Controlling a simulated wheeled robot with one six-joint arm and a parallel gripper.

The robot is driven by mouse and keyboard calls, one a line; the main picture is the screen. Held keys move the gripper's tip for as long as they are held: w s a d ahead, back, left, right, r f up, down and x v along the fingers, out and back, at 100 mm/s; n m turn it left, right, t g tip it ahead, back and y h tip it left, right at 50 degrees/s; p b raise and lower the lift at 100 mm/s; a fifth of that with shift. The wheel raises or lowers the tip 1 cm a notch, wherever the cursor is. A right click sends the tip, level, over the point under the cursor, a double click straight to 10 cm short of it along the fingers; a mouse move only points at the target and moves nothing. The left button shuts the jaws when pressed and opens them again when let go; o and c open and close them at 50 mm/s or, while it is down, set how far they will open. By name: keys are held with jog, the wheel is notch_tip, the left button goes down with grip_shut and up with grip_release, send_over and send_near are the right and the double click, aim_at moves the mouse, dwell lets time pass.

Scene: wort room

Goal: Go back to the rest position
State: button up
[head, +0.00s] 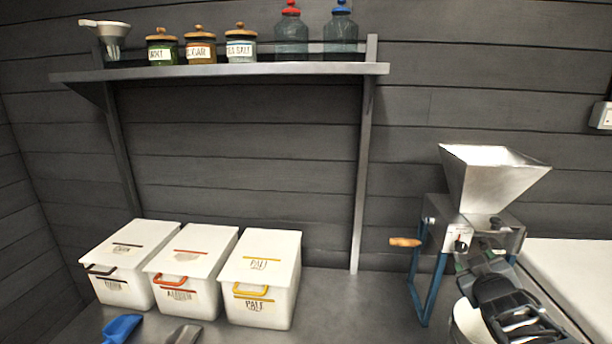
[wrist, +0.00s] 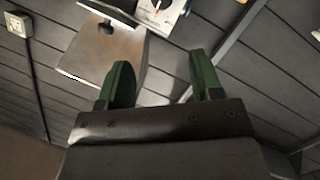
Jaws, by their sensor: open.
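My gripper shows in the wrist view (wrist: 162,85) with its two green fingers apart and nothing between them. Beyond the fingers are the metal hopper (wrist: 105,50) and the dark plank wall. In the head view my arm is at the lower right, in front of the grain mill (head: 490,200) and its steel hopper.
Three white lidded bins (head: 265,275) stand on the grey counter (head: 355,300) at left, with a blue scoop (head: 122,328) and a dark scoop (head: 184,335) before them. A shelf (head: 230,71) above holds jars, bottles and a funnel. The mill's wooden crank handle (head: 405,242) sticks out left.

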jog(key=s+a+r+m+g+y+p, duration=0.1)
jog(key=s+a+r+g+y+p, duration=0.1)
jog(key=a, duration=0.5)
jog(key=s+a+r+m+g+y+p, duration=0.1)
jog(key=s+a+r+g+p, duration=0.2)
jog(key=s+a+g+p, duration=0.2)
jog(key=s+a+r+m+g+y+p, duration=0.1)
jog(key=s+a+r+g+y+p, duration=0.1)
jog(key=s+a+g+p, duration=0.2)
jog(key=shift+s+a+r+y+p, duration=0.3)
jog(key=shift+s+a+p, duration=0.9)
jog(key=shift+a+p, duration=1.25)
jog(key=shift+a+b, duration=0.45)
jog(key=shift+b, duration=0.05)
